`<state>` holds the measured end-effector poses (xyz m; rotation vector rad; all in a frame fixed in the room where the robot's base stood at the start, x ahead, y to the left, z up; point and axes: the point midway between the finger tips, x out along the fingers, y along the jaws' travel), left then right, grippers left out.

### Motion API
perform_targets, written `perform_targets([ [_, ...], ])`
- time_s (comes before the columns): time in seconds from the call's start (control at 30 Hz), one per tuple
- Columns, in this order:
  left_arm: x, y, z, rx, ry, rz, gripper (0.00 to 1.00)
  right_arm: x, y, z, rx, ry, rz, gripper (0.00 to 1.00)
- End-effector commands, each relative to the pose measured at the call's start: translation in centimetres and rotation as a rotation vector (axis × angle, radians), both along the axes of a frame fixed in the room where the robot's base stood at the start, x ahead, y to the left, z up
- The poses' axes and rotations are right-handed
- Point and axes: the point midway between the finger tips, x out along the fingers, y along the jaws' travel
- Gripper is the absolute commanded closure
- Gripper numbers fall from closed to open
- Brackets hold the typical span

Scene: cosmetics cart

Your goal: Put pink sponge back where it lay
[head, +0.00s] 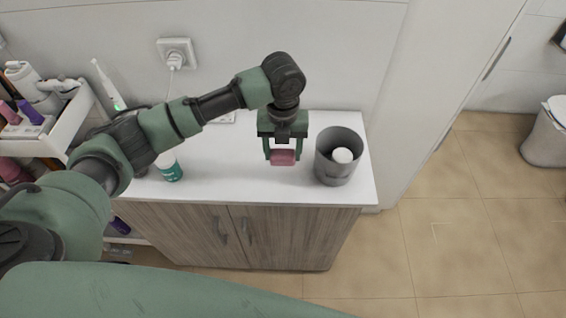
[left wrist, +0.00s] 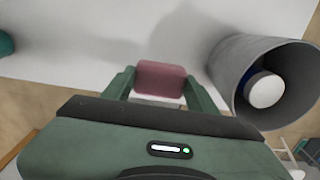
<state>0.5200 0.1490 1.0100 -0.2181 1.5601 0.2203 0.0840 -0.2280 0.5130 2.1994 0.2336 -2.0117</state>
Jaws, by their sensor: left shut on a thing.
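The pink sponge (head: 284,157) is held between the fingers of my left gripper (head: 283,155), above the white top of the cabinet. In the left wrist view the sponge (left wrist: 160,78) sits between the two green fingertips of the gripper (left wrist: 160,82). I cannot tell from these views whether the sponge touches the cabinet top. My left gripper points down and is shut on the sponge. My right gripper is not in view.
A grey cylindrical bin (head: 337,166) with a white-topped item inside stands just right of the sponge. A teal and white bottle (head: 170,168) stands at the left of the white cabinet top (head: 235,183). A white cart (head: 62,122) with bottles is at far left.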

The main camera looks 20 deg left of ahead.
Motion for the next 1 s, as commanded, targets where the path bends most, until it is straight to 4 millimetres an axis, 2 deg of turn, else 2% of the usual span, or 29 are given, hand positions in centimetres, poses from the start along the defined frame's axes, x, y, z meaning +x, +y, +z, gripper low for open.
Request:
perform_targets([
  [0.1,0.0,0.0,-1.7,-0.001,0.002,0.001,0.8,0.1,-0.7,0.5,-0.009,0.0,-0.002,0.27],
  [0.2,0.0,0.0,-2.5,-0.001,0.0,0.001,0.8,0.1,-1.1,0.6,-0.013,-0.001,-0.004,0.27],
  [0.5,0.0,0.0,-6.4,0.0,0.001,0.001,0.8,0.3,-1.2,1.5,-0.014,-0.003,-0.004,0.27],
  [0.93,0.0,0.0,-7.2,0.0,-0.001,0.0,0.8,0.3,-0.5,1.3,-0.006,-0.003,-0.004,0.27],
  [0.97,0.0,0.0,-7.2,0.001,-0.002,0.0,0.39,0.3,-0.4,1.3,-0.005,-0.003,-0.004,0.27],
  [1.0,0.0,0.0,-7.2,0.0,-0.002,0.0,0.28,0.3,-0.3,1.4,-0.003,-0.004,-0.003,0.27],
])
